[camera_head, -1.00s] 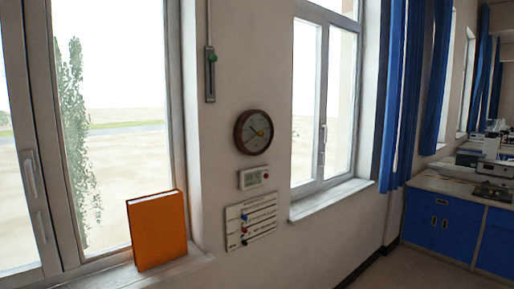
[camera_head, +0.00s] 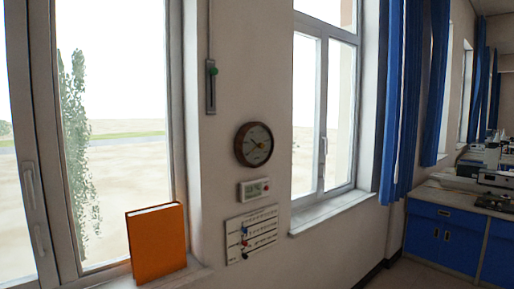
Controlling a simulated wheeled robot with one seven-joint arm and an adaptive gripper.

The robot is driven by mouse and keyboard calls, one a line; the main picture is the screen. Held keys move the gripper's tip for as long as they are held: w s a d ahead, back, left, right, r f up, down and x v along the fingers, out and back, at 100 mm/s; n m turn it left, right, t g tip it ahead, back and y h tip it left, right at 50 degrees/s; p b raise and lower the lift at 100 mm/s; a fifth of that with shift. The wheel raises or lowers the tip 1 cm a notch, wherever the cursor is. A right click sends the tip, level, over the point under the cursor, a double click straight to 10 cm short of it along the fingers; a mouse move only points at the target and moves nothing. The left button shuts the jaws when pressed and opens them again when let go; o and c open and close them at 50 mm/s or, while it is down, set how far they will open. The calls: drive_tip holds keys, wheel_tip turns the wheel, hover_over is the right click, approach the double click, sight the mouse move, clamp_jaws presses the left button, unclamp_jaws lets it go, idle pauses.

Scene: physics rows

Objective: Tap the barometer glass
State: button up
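No gripper and no part of my arm shows in the head view, so nothing is seen touching the glass.
Below the barometer hang a small white digital display (camera_head: 254,189) and a white panel with coloured knobs (camera_head: 251,236). A slider with a green knob (camera_head: 211,86) is above left. An orange book (camera_head: 157,243) stands on the left sill. Blue cabinets (camera_head: 440,236) are at right.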

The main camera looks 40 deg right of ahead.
drive_tip(key=shift+c, duration=1.1)
drive_tip(key=c, duration=0.7)
clamp_jaws()
